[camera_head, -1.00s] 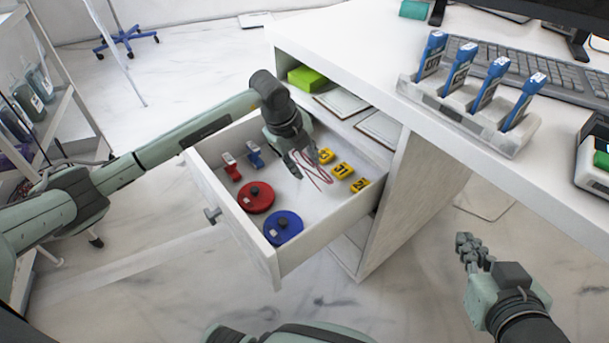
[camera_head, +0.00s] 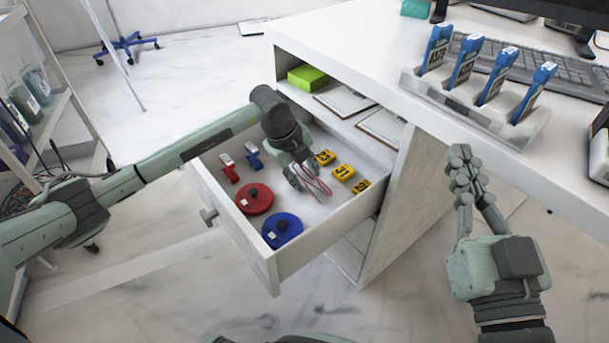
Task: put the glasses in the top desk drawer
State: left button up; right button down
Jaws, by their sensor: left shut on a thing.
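The top desk drawer (camera_head: 232,236) is pulled out from the white desk. My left gripper (camera_head: 303,186) is inside the drawer, low near its floor, and shut on the red-framed glasses (camera_head: 318,184). Part of the glasses is hidden behind the fingers, and I cannot tell whether they touch the drawer floor. My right gripper (camera_head: 467,158) is in front of the desk's right part, away from the drawer, with nothing seen in it. Its fingertips are close together, but I cannot tell whether they are shut.
The drawer also holds a red disc (camera_head: 255,199), a blue disc (camera_head: 283,230), small red and blue items, and yellow number markers (camera_head: 343,172). Above is an open shelf with a green box (camera_head: 308,77). A rack of blue devices (camera_head: 470,112) stands on the desk (camera_head: 375,40).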

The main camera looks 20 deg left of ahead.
pick_arm(q)
jog(key=shift+f, duration=0.1)
jog(key=o, duration=0.9)
